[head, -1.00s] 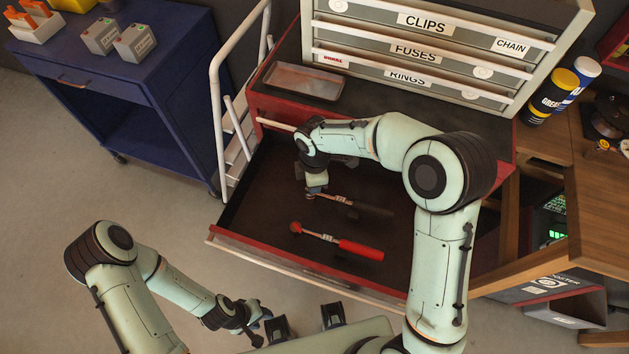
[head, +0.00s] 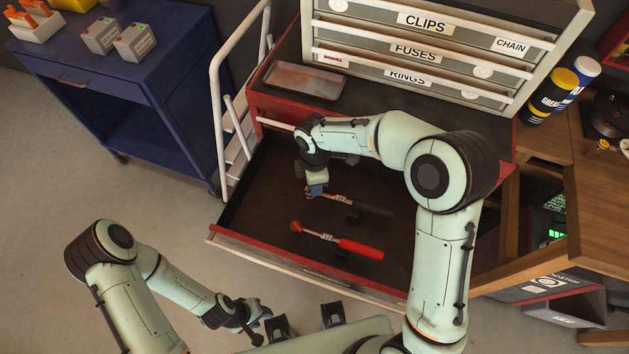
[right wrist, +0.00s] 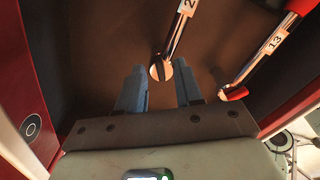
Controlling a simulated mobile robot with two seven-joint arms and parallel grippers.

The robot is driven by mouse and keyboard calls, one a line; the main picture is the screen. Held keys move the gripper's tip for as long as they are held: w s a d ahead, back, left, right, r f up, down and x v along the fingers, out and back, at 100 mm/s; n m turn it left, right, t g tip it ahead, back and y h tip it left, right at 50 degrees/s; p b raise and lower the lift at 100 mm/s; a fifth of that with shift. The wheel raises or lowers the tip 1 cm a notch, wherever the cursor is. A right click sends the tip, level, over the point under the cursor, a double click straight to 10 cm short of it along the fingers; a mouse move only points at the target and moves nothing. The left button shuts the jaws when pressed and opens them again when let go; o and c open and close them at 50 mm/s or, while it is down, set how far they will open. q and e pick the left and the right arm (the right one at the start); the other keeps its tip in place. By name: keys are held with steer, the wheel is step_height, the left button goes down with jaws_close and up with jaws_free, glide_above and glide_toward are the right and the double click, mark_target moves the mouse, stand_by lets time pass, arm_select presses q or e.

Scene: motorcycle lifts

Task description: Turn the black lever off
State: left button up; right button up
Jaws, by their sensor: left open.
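The wrench with the black handle (head: 373,208) lies in the open drawer (head: 262,205). Its metal shaft carries a label, and its round head (right wrist: 160,71) shows in the right wrist view. A small lever-like piece sits on that head; its setting is too small to tell. My right gripper (head: 316,193) is over the head end of this wrench. In the right wrist view my right gripper (right wrist: 158,88) is open, with the head just beyond and between its two blue fingers, not clasped. My left gripper (head: 262,324) is open and empty, outside the drawer front.
A red-handled wrench (head: 358,249) lies nearer the drawer front (head: 300,272). A grey cabinet (head: 420,50) with labelled drawers and a shallow tray (head: 303,80) stand behind. A white rail (head: 217,110) stands left, and a wooden bench (head: 590,190) right.

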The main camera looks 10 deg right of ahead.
step_height(320, 180, up, 7)
stand_by(0.3)
steer(key=shift+f, duration=0.1)
stand_by(0.4)
